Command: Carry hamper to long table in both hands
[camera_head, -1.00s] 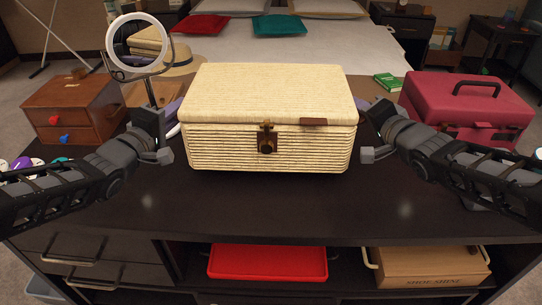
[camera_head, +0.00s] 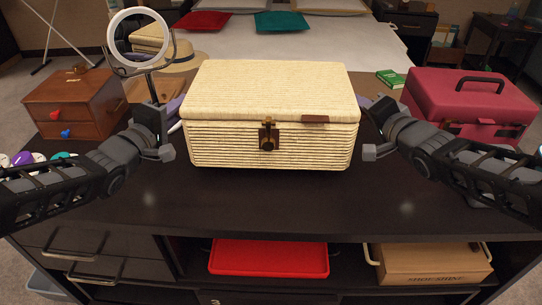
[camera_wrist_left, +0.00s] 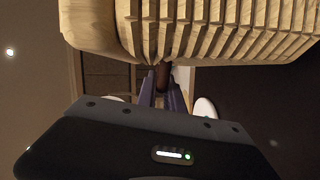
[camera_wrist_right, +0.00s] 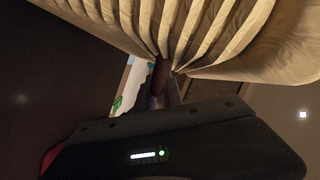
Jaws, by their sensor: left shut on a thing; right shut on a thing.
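The hamper (camera_head: 270,145) is a cream woven box with a shut lid and a dark front latch. It is over a dark-topped cabinet (camera_head: 260,210); I cannot tell whether its base touches the top. My left gripper (camera_wrist_left: 163,88) is shut on a brown handle at the hamper's left end, and the hamper's ribbed side (camera_wrist_left: 215,30) fills the top of the left wrist view. My right gripper (camera_wrist_right: 163,85) is shut at the opposite end, below the ribbed side (camera_wrist_right: 190,30) in the right wrist view. I cannot make out a long table.
A wooden drawer box (camera_head: 75,103) and round mirror (camera_head: 140,38) stand left, with a straw hat (camera_head: 183,65) behind. A crimson case (camera_head: 468,108) stands right, near a green box (camera_head: 390,79).

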